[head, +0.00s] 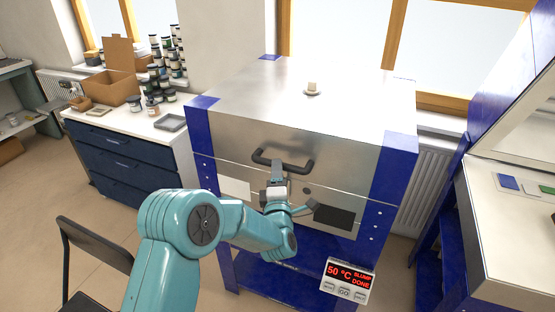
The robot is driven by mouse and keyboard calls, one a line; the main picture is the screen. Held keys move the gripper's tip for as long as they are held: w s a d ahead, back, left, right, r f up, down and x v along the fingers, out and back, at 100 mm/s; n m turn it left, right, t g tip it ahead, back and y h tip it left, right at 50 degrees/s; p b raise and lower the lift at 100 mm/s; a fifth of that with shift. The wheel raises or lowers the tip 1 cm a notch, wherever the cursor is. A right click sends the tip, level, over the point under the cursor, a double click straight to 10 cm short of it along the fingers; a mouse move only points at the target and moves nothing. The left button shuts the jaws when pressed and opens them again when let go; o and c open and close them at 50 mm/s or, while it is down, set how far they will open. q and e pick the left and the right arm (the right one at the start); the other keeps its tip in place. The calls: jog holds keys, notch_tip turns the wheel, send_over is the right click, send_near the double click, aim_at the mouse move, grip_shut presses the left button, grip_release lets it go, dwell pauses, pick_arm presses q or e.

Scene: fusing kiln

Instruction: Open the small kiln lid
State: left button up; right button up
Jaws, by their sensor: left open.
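The small kiln (340,145) is a silver metal box with blue corners on a blue stand. Its lid (255,92) is down, with a thin seam around the front. A dark bar handle (298,166) sticks out from the lid's front. My left gripper (278,172) is at the left part of the handle, with its fingers pointing up at the bar. It is open; whether it touches the bar I cannot tell. The control panel (347,280) reads 50 °C, SLUMP, DONE. My right gripper is not in view.
A dark blue drawer cabinet (125,165) with jars and a cardboard box (110,88) stands at the left. A larger blue-framed unit (495,200) stands close on the right. A black chair (95,245) is at the lower left. A small pale knob (312,87) sits on the lid's top.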

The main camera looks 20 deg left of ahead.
pick_arm(q)
jog(key=shift+p+x, duration=0.35)
jog(key=shift+x, duration=1.5)
grip_shut()
